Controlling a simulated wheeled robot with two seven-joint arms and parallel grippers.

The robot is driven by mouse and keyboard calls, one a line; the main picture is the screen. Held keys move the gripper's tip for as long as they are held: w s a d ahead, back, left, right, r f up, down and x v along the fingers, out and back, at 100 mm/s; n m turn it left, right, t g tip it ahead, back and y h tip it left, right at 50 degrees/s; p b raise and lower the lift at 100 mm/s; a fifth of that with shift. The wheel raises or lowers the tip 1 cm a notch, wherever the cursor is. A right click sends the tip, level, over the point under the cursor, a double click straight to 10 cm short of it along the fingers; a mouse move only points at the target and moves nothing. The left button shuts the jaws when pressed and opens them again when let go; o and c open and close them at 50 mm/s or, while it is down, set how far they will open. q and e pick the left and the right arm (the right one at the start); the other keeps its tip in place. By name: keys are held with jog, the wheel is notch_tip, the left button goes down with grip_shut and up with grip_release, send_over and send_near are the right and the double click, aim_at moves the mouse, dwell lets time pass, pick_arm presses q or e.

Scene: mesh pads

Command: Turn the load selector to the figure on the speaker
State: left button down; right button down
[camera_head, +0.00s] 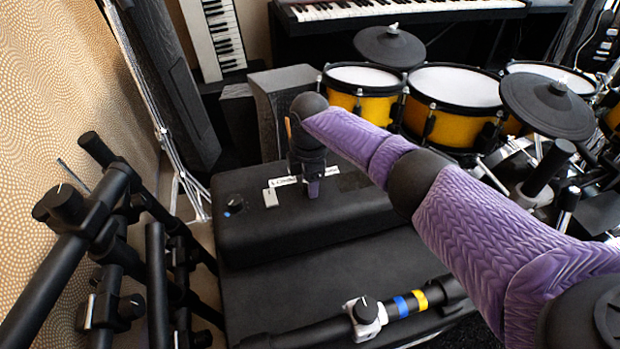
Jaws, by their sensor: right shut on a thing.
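A black amplifier-like box (222,184) with a rounded front stands in the middle. A pale lettered strip (285,181) lies across its top, too small to read and partly covered by my gripper. A small light tag (270,198) is just left of the gripper. My right gripper (313,190) points down onto the box top, its arm coming in from the right. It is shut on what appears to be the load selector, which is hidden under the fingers. I cannot tell where the selector points or make out a figure on a speaker. My left gripper is not in view.
Black stands (68,207) with knobs crowd the left. A black bar with blue and yellow bands (400,306) and a white clamp (366,316) crosses the front. Yellow drums (455,95) and dark pads (548,106) stand at right; keyboards (380,8) are behind.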

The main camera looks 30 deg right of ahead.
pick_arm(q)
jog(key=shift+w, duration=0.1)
pick_arm(e)
jog(key=c, duration=0.5)
grip_release()
jog(key=shift+a, duration=0.1)
jog(key=shift+o, duration=1.1)
notch_tip(320, 180, up, 9)
jog(key=p, duration=0.5)
jog(key=shift+r, duration=0.1)
pick_arm(q)
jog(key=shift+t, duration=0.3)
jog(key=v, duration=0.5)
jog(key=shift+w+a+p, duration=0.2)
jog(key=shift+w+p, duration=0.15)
jog(key=shift+p, duration=0.05)
pick_arm(e)
jog(key=shift+r, duration=0.45)
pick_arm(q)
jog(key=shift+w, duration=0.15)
